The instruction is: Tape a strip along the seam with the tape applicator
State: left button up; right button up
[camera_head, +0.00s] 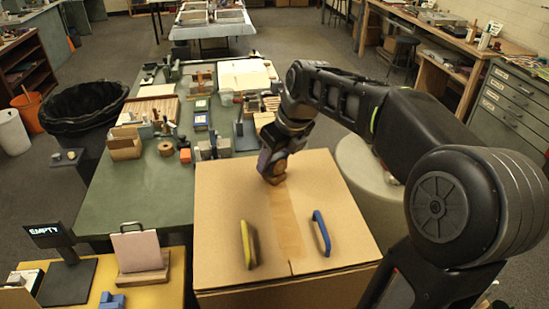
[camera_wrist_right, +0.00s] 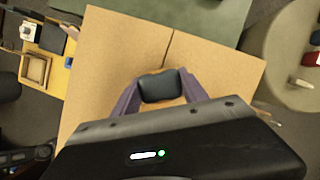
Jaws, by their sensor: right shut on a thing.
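A large cardboard box (camera_head: 225,205) has a seam down the middle of its top. A strip of brown tape (camera_head: 288,235) lies along the seam, from near the front edge back to the applicator. My right gripper (camera_head: 270,162) is over the far part of the box top and shut on the tape applicator (camera_head: 276,172), which is low at the surface; I cannot tell whether it touches. In the right wrist view, the applicator's dark block (camera_wrist_right: 160,86) sits between the purple fingers, with bare seam (camera_wrist_right: 167,48) beyond it. My left gripper is out of view.
A yellow-and-black handled tool (camera_head: 249,244) and a blue handle (camera_head: 321,233) flank the tape on the box. Behind and left, a green table (camera_head: 135,195) holds blocks and tools. A small screen (camera_head: 47,233) reads EMPTY on the left.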

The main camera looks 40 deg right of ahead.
jog(key=shift+w+d+r+p, duration=0.1)
jog(key=shift+w+d+p, duration=0.15)
jog(key=shift+w+p, duration=0.25)
jog(key=shift+w+d, duration=0.55)
jog(key=shift+w, duration=0.35)
jog(key=shift+r, duration=2.95)
jog(key=shift+r, duration=1.5)
